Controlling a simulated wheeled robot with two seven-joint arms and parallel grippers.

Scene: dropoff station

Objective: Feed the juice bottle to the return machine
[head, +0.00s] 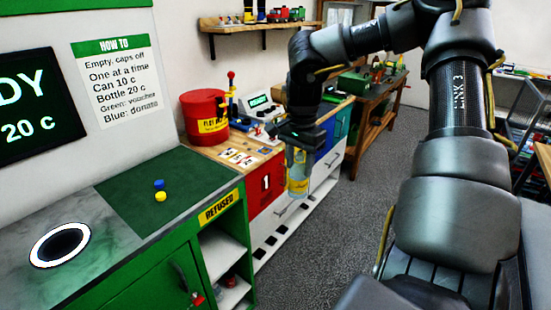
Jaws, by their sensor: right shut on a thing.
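My right gripper (298,140) is shut on a clear bottle (298,172) with a yellow label, which looks like the juice bottle. It holds the bottle hanging below it, in front of the red and white cabinets and apart from the machine. The return machine (110,290) is green with a grey top at the lower left. Its round dark opening (61,245) has a white ring. A dark screen (36,105) on the wall reads "DY" and "20 c". My left gripper is not in view.
A red drum (204,112) and small items stand on the counter behind. Grey floor is clear to the right.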

